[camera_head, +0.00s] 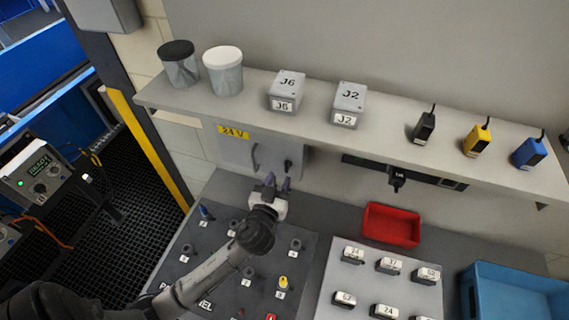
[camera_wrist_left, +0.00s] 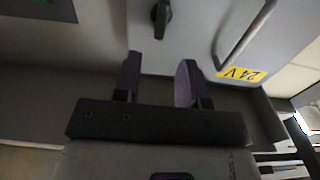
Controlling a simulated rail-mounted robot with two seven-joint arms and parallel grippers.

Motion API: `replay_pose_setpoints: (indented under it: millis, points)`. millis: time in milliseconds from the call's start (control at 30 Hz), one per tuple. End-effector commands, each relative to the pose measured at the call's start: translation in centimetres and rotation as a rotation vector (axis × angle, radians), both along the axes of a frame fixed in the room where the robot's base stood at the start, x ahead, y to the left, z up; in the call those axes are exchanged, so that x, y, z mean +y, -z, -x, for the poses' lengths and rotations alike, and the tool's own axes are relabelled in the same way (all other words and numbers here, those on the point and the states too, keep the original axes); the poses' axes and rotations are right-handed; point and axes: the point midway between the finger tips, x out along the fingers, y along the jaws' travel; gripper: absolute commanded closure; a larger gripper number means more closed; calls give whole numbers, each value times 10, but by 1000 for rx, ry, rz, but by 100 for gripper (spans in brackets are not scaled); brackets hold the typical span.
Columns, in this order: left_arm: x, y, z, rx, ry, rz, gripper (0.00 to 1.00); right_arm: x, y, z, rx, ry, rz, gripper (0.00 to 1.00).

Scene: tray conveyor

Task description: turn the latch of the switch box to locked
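The switch box (camera_head: 235,153) is a grey box with a yellow 24 V label, mounted under the shelf. Its door has a bar handle (camera_head: 255,158) and, to the right of it, a small dark latch (camera_head: 288,164). In the left wrist view the latch (camera_wrist_left: 161,20) shows at the top, pointing roughly along the picture's vertical, with the handle (camera_wrist_left: 240,38) to its right. My left gripper (camera_head: 273,183) is in front of and just below the box. Its two fingers (camera_wrist_left: 160,75) are apart with nothing between them, short of the latch. My right gripper is not in view.
The shelf (camera_head: 390,142) above carries two tubs, two grey boxes marked J6 and J2, and several small devices. A dark panel (camera_head: 225,255) with knobs lies below my left arm. A red bin (camera_head: 391,225) and blue crate (camera_head: 515,290) are to the right.

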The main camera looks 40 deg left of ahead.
Motion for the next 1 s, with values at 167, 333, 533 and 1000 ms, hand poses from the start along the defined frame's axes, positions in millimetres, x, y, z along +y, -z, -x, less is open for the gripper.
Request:
replay_pose_setpoints:
  millis: [167, 333, 533, 1000]
  points:
    - [11, -2, -27, 0, 0, -1, 62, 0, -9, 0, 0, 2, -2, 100]
    - [18, -1, -43, 0, 0, 0, 62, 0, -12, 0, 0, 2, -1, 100]
    - [21, 0, -51, 1, 0, 1, 62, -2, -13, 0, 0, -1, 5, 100]
    - [22, 1, -52, 1, 0, 2, 76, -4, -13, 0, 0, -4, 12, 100]
